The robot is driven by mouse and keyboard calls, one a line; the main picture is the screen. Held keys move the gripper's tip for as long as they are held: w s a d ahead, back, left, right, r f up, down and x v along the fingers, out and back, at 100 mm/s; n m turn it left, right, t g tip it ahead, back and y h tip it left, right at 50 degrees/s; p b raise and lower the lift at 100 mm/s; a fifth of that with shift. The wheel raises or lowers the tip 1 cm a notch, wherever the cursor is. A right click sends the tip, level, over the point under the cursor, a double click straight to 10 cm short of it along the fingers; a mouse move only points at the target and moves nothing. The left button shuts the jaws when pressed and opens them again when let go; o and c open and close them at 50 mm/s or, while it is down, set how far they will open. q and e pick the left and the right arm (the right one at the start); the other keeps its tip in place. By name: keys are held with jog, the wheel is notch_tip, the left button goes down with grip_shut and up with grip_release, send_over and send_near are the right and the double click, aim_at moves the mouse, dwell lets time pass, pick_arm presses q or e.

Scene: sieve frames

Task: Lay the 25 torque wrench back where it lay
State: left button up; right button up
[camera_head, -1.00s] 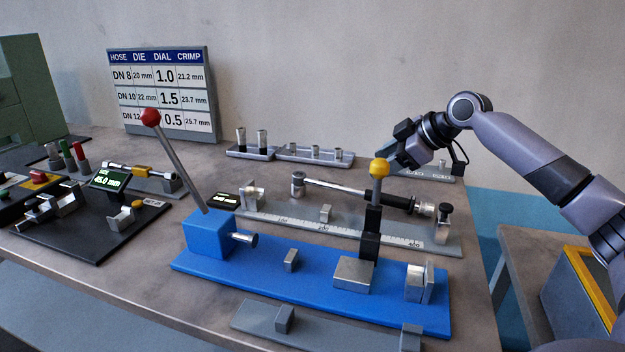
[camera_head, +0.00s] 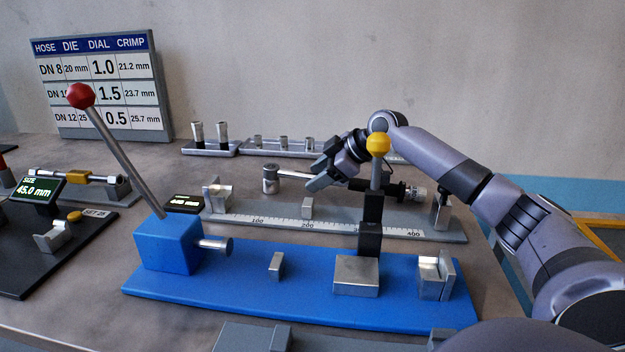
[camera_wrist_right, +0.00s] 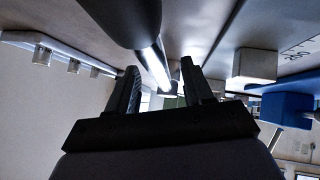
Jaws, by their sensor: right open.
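A torque wrench lies behind the ruler bench, with a silver head (camera_head: 270,178) at its left end, a bare shaft and a black handle (camera_head: 378,188). No 25 marking is readable on it. My right gripper (camera_head: 319,177) is open above and behind the wrench's shaft, empty. In the right wrist view the two fingers (camera_wrist_right: 160,85) stand apart, with the silver shaft (camera_wrist_right: 154,66) and dark handle (camera_wrist_right: 130,18) beyond them. Whether the shaft sits between the fingers, I cannot tell. My left gripper is not in view.
In front are the ruler bench (camera_head: 285,222) and a blue press base (camera_head: 310,297) with a red-knobbed lever (camera_head: 120,145) and a yellow-knobbed post (camera_head: 377,145). Racks of small metal parts (camera_head: 283,150) stand behind. A size chart (camera_head: 105,85) stands at back left.

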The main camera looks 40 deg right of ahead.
jog(key=shift+x, duration=1)
grip_shut()
jog(key=shift+r, duration=0.25)
